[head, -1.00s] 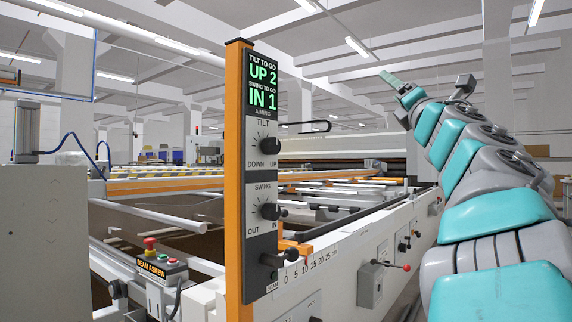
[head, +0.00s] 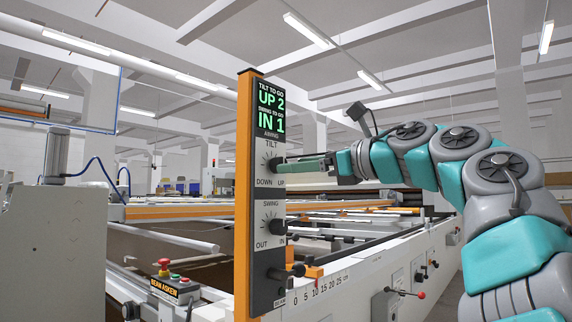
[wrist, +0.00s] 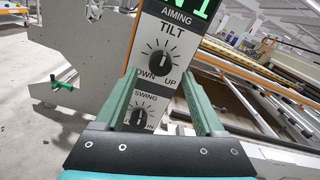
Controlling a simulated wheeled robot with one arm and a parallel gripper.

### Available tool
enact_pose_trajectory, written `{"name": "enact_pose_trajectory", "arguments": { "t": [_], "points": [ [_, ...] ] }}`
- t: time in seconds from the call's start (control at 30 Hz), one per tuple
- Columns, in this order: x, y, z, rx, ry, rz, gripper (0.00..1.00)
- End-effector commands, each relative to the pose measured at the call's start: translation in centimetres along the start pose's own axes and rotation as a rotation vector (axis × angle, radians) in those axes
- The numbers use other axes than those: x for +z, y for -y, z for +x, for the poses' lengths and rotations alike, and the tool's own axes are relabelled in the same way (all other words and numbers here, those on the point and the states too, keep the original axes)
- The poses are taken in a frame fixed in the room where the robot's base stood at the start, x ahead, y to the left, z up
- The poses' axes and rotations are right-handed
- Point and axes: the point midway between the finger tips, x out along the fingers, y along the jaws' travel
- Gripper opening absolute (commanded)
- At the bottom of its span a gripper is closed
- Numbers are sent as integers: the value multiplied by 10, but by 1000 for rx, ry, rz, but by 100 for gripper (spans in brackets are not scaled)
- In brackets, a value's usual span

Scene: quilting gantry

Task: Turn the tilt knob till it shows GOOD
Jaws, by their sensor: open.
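The dark tilt knob (head: 273,164) is on the grey control panel, under the word TILT and above DOWN and UP. The wrist view also shows it (wrist: 159,62), ringed by tick marks. The display (head: 271,108) above reads TILT TO GO UP 2 and SWING TO GO IN 1 in green. My gripper (head: 290,164) reaches in from the right to the tilt knob. In the wrist view its two green fingers (wrist: 158,76) are open, one on each side of the panel, with the knob just beyond their tips. I cannot tell whether they touch it.
The swing knob (head: 276,227) is below the tilt knob, with a dark lever (head: 290,271) under it. The orange post (head: 243,200) edges the panel's left. A red-knobbed lever (head: 420,295) sticks out of the machine's side. A BEAM ASKEW box (head: 175,289) stands at left.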

Motion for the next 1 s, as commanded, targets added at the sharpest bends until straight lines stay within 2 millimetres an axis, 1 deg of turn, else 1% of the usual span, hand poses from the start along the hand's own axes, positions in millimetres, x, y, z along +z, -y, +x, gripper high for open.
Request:
{"name": "enact_pose_trajectory", "arguments": {
  "t": [0.03,0.1,0.23,0.33,0.53,0.57,1.0],
  "points": [
    [2,0,9,3,0,-2,71],
    [3,0,20,2,2,-2,71],
    [2,1,34,0,2,2,71],
    [1,1,40,-1,3,1,71],
    [1,1,40,-2,3,1,71],
    [1,1,40,-2,3,1,69],
    [1,1,40,-2,3,1,19]
  ]
}}
